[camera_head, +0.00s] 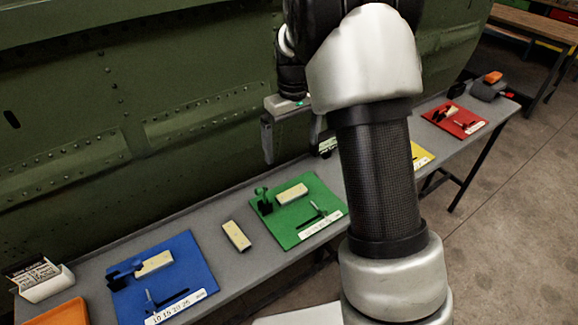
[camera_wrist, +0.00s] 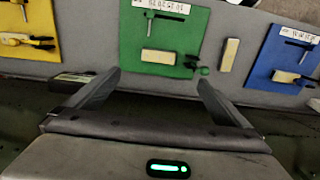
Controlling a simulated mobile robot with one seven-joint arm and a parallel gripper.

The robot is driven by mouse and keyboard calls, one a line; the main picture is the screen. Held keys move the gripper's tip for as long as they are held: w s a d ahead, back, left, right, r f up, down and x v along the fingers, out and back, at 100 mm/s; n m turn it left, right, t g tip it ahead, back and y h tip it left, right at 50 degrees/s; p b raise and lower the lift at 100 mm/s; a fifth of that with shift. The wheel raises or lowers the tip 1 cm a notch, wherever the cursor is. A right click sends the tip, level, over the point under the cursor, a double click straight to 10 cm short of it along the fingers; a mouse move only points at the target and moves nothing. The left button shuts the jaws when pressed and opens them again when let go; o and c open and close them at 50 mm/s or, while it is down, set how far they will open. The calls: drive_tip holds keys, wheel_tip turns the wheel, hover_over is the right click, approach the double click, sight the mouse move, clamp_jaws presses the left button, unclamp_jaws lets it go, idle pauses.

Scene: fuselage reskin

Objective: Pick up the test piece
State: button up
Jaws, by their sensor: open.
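Several pale cream blocks could be the test piece; I cannot tell which by name. One (camera_head: 236,236) lies loose on the grey bench (camera_head: 215,268) between the blue and green mats; it shows in the wrist view (camera_wrist: 229,55) too. Another (camera_head: 292,194) lies on the green mat (camera_head: 285,232), and in the wrist view (camera_wrist: 158,57) it sits ahead of the fingers. A third (camera_head: 154,263) lies on the blue mat (camera_head: 190,255). My gripper (camera_head: 293,140) is above the bench, beyond the green mat, fingers apart and empty; it also shows in the wrist view (camera_wrist: 158,82).
Mats carry small dark and green tools and number strips. A yellow mat (camera_head: 421,156) is partly hidden by my arm; a red mat (camera_head: 456,118) lies further right. A white card box (camera_head: 42,279) and orange tray (camera_head: 58,315) stand left. The green fuselage panel (camera_head: 120,90) rises behind the bench.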

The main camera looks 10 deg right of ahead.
sight(292, 192)
drive_tip(key=f, duration=0.6)
drive_tip(key=f+p, duration=0.1)
drive_tip(key=f, duration=1.1)
drive_tip(key=shift+w+d+f, duration=0.1)
drive_tip(key=shift+w, duration=0.15)
drive_tip(key=c, duration=1.2)
drive_tip(key=shift+o, duration=0.2)
